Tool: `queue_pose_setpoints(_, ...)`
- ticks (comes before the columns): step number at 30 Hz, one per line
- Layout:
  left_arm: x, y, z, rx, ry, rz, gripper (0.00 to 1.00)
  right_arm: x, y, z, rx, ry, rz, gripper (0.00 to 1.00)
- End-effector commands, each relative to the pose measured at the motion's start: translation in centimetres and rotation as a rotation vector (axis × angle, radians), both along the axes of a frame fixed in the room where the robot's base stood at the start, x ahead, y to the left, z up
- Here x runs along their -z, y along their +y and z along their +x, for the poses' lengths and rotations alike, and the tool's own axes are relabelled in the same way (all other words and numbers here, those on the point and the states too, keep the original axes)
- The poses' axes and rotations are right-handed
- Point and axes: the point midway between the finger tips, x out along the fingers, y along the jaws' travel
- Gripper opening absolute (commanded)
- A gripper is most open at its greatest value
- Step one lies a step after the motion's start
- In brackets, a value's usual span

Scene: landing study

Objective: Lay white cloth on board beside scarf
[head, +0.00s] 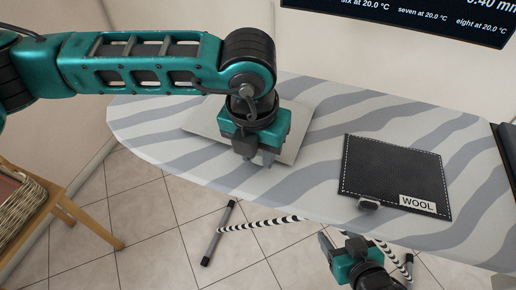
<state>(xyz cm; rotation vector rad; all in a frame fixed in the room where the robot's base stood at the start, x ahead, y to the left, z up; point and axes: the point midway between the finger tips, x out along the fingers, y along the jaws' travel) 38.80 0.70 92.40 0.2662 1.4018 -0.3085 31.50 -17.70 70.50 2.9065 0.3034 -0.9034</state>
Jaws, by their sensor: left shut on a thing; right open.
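The white cloth (207,122), pale grey-white and flat-looking, is over the left half of the wave-patterned ironing board (145,115). My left gripper (254,160) points down at the cloth's near edge and is shut on it. The gripper and wrist hide part of the cloth, and I cannot tell how much of it touches the board. A black rectangle with white stitching and a WOOL label, seemingly the scarf (390,170), lies flat to the right, apart from the cloth. My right gripper (344,241) is open and empty below the board's near edge.
A small grey object (368,205) sits at the black piece's near edge. A dark screen (410,18) is behind the board. A wooden chair with a basket (22,205) stands at the left. Board legs (218,235) and a striped black-and-white strip (262,223) are below.

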Motion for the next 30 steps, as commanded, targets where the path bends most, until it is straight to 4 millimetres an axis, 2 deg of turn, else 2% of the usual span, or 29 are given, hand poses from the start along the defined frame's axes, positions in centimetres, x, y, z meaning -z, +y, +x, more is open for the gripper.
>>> queue_pose_setpoints(23, 0.9, 0.0, 0.0, 0.000, -0.001, 0.000, 0.02, 1.5, -0.1, 0.0, 0.000, 0.000, -0.001, 0.64)
queue_pose_setpoints(24, 0.8, 0.0, 0.0, 0.000, -0.001, 0.000, 0.36, 1.4, -0.1, 0.0, 0.000, 0.000, -0.001, 0.64)
queue_pose_setpoints(30, 0.8, 0.0, 0.0, 0.000, 0.000, 0.000, 0.55, 1.4, -0.1, 0.0, 0.000, 0.000, -0.001, 0.64)
